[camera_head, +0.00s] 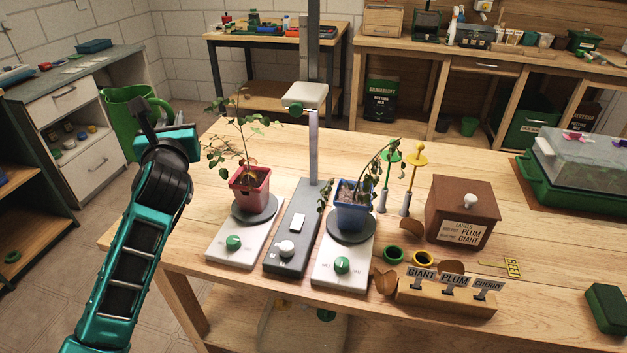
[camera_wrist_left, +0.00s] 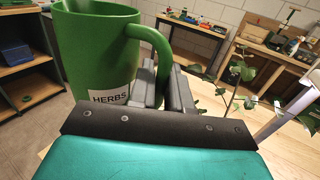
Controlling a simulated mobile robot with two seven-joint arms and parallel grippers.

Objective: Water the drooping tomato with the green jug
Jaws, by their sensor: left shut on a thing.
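The green jug (camera_head: 122,124) is held up past the table's left edge. Its label "HERBS" shows in the left wrist view, where the jug (camera_wrist_left: 95,50) stands roughly upright. My left gripper (camera_head: 150,108) is shut on the jug's handle; its fingers also show in the left wrist view (camera_wrist_left: 162,85). A drooping plant in a blue pot (camera_head: 352,212) stands on the right scale-like stand, its stems bending over. An upright leafy plant in a red pot (camera_head: 249,189) stands on the left stand, between the jug and the blue pot. My right gripper is not in view.
A grey post (camera_head: 313,150) rises between the two pots. Green and yellow stakes (camera_head: 415,170), a brown box (camera_head: 462,212) and a label rack (camera_head: 447,297) stand right of the blue pot. The table's left end (camera_head: 205,170) has bare wood.

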